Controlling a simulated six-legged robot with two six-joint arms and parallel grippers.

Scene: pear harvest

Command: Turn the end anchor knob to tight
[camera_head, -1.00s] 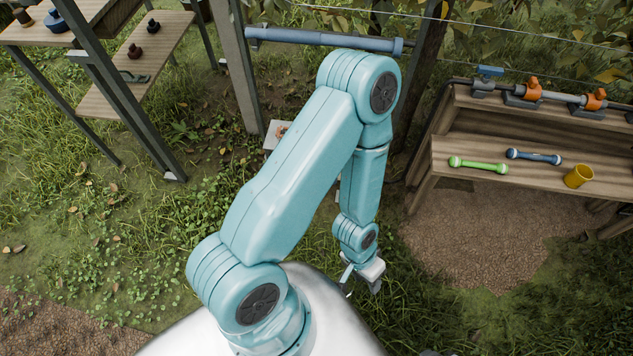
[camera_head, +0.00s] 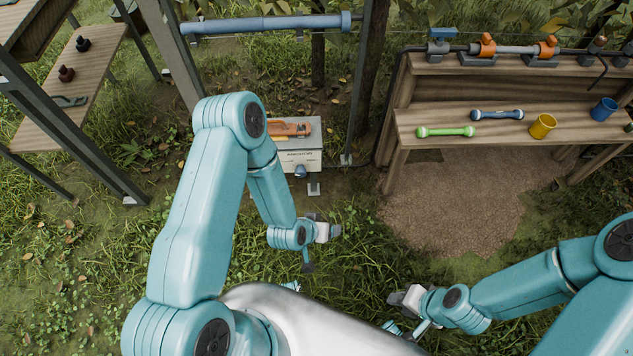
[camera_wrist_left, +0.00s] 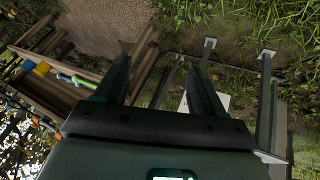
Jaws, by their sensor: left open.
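A white box (camera_head: 300,160) with small dark lettering stands on the grass beyond my left arm. A small blue knob-like part (camera_head: 300,171) is on its front. I cannot tell for sure that it is the end anchor knob, nor read its setting. My left gripper (camera_head: 308,242) is in front of the box, apart from it. In the left wrist view its two dark fingers (camera_wrist_left: 160,75) are spread with nothing between them, and a white panel shows partly behind one finger. My right gripper (camera_head: 405,312) hangs low over the grass, far from the box; its jaws are unclear.
An orange tool (camera_head: 290,128) lies on the box. A blue roller (camera_head: 265,23) spans the posts above. Shelves (camera_head: 75,75) stand at left. Grass in between is open.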

